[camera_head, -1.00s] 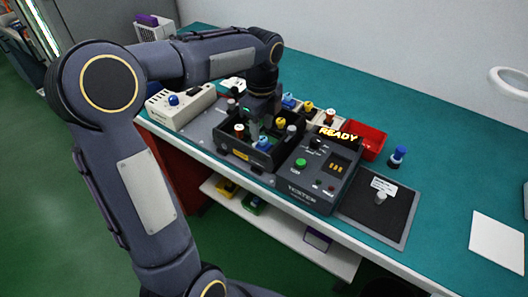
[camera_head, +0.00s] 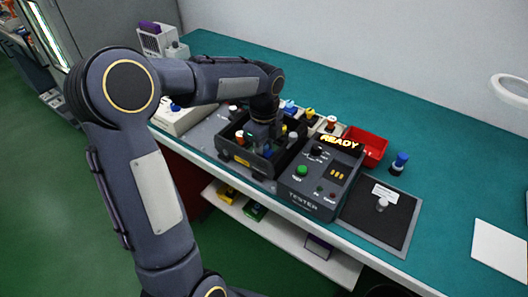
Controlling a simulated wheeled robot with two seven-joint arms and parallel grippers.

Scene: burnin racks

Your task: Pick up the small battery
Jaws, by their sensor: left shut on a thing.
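A black open tray (camera_head: 238,160) with a yellow label stands on the bench and holds several small capped cylinders that look like batteries. My left gripper (camera_head: 262,143) points down into the tray and is shut on a small battery. Its fingers and the tray wall mostly hide what it holds, so I cannot tell its colour or size. My right gripper is out of view.
A dark tester (camera_head: 320,182) reading READY stands right of the tray, with a red bin (camera_head: 367,147) behind it. A blue-capped cylinder (camera_head: 400,163) stands near a black pad (camera_head: 378,222) bearing a small grey cylinder. Several capped cylinders stand behind the tray. The far right bench is mostly clear.

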